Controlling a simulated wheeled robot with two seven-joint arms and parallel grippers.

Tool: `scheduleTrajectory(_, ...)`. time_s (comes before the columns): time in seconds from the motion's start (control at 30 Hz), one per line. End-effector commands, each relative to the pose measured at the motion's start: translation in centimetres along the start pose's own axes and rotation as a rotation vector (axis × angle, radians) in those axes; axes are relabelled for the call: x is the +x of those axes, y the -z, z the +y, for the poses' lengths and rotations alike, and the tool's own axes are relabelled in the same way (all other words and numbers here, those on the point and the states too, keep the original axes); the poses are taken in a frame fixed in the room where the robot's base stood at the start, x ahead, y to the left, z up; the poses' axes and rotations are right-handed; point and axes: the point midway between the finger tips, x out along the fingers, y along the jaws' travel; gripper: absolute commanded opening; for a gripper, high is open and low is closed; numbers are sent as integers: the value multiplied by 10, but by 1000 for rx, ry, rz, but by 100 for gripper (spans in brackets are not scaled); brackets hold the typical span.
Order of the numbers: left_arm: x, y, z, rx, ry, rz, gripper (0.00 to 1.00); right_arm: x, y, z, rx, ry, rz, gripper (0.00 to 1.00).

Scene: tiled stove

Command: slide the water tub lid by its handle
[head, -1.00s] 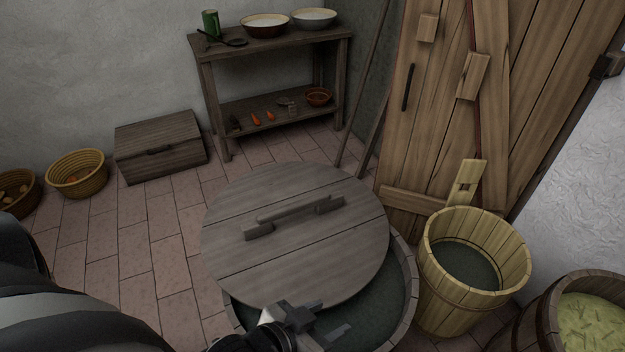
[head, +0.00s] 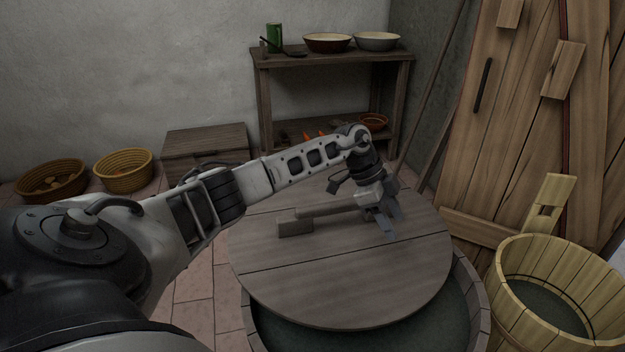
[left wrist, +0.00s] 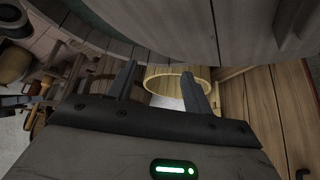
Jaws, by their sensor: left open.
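The round grey wooden lid (head: 340,275) lies over the water tub (head: 478,290), shifted toward the back left, so dark water shows along the front and right. Its wooden bar handle (head: 325,212) stands on top, its right end partly hidden by my gripper. My left gripper (head: 391,224) is open, over the lid at the handle's right end; I cannot tell whether it touches. In the left wrist view the two fingers (left wrist: 160,88) are apart with nothing held between them. The lid (left wrist: 170,25) fills the top of that view. My right gripper is not in view.
A wooden bucket of water (head: 575,260) stands right of the tub, also visible in the left wrist view (left wrist: 176,80). A plank door (head: 520,130) leans behind it. A shelf table (head: 330,62) with bowls, a chest (head: 205,140) and baskets (head: 122,170) stand behind.

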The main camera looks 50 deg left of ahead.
Motion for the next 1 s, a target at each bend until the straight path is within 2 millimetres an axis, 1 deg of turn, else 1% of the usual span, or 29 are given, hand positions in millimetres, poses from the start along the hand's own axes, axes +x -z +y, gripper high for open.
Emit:
scheduleTrajectory(0.03, -18, -31, -18, -90, 32, -106, 51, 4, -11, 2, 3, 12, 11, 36)
scheduleTrajectory(0.07, -31, -46, -24, -148, 46, -163, 51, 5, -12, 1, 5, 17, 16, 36)
scheduleTrajectory(0.1, -48, -64, -30, -226, 66, -234, 51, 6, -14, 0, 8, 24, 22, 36)
scheduleTrajectory(0.2, -89, -101, -39, -406, 118, -373, 51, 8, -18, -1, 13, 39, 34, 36)
scheduleTrajectory(0.3, -120, -126, -40, -550, 161, -464, 51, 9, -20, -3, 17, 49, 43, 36)
scheduleTrajectory(0.4, -140, -141, -38, -642, 186, -517, 51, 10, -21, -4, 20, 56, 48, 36)
scheduleTrajectory(0.43, -143, -144, -38, -659, 191, -527, 51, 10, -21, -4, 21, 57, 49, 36)
scheduleTrajectory(0.53, -145, -150, -37, -688, 198, -543, 51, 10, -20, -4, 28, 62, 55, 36)
scheduleTrajectory(0.63, -136, -156, -36, -690, 197, -545, 51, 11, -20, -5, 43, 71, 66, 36)
scheduleTrajectory(0.77, -115, -168, -36, -688, 196, -544, 51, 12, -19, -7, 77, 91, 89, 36)
scheduleTrajectory(1.0, -73, -194, -36, -686, 195, -542, 51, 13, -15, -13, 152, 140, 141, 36)
